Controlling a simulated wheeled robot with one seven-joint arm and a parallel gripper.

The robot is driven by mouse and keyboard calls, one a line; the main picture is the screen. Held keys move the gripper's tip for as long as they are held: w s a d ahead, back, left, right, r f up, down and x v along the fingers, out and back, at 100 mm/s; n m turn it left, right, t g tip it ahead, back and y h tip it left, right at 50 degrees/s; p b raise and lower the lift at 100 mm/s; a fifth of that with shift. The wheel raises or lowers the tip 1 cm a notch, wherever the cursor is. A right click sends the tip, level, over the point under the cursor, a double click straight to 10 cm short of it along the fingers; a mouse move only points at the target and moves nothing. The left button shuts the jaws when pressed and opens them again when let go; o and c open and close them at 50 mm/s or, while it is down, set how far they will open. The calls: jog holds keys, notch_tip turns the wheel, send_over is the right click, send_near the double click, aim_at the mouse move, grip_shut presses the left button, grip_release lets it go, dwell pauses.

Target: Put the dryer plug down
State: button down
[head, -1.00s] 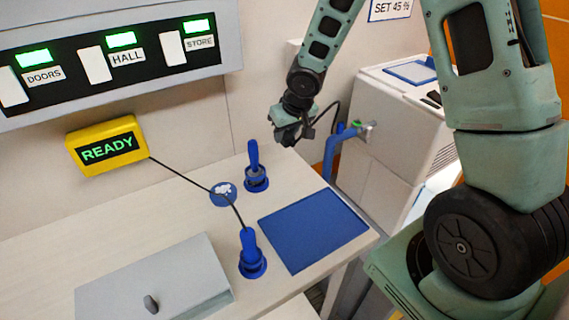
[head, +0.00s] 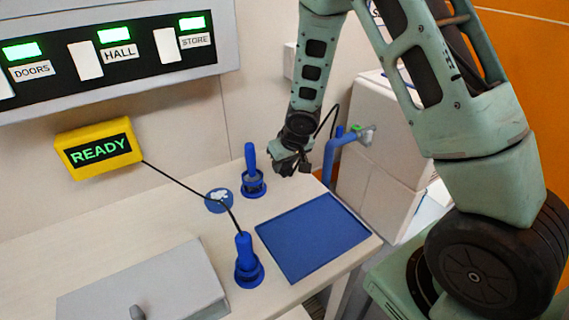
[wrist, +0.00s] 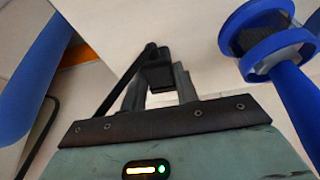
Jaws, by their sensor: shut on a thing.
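The dryer plug (wrist: 157,75) is a small black block between my gripper's fingers in the wrist view, with a black cable running from it to the lower left. My gripper (wrist: 158,88) is shut on it. In the head view my gripper (head: 292,168) is above the back right of the table, just beyond the blue mat (head: 312,240), which is bare. The plug is hard to make out there. I cannot tell whether it touches the table. A black cable (head: 333,122) arches behind my gripper toward the white machine (head: 380,150).
Two upright blue handles in round collars stand left of the mat, a back one (head: 252,172) and a front one (head: 245,262). A blue disc (head: 219,200) lies nearby. A yellow READY box (head: 98,148) has a cord to the front handle. A blue pipe (head: 332,155) stands at the right.

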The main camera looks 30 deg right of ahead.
jog(key=c, duration=1)
grip_release()
jog(key=shift+f, duration=0.1)
jog(key=p+v, duration=0.4)
jog(key=v, duration=0.7)
jog(key=s+a+r+n+g, duration=0.1)
jog(key=s+a+r+n, duration=0.1)
jog(key=s+a+r, duration=0.3)
jog(key=s+a+r+n, duration=0.1)
jog(key=s+a, duration=0.3)
jog(key=a, duration=0.3)
jog(key=s+a+r+n+g, duration=0.1)
jog(key=s+a, duration=0.3)
jog(key=s, duration=0.4)
jog(key=s+a+r+n+g, duration=0.2)
jog(key=s+a+r+n, duration=0.1)
jog(key=s, duration=0.6)
jog(key=shift+a+n+g+y, duration=0.3)
jog(key=shift+a+n, duration=0.1)
jog(key=shift+a, duration=0.25)
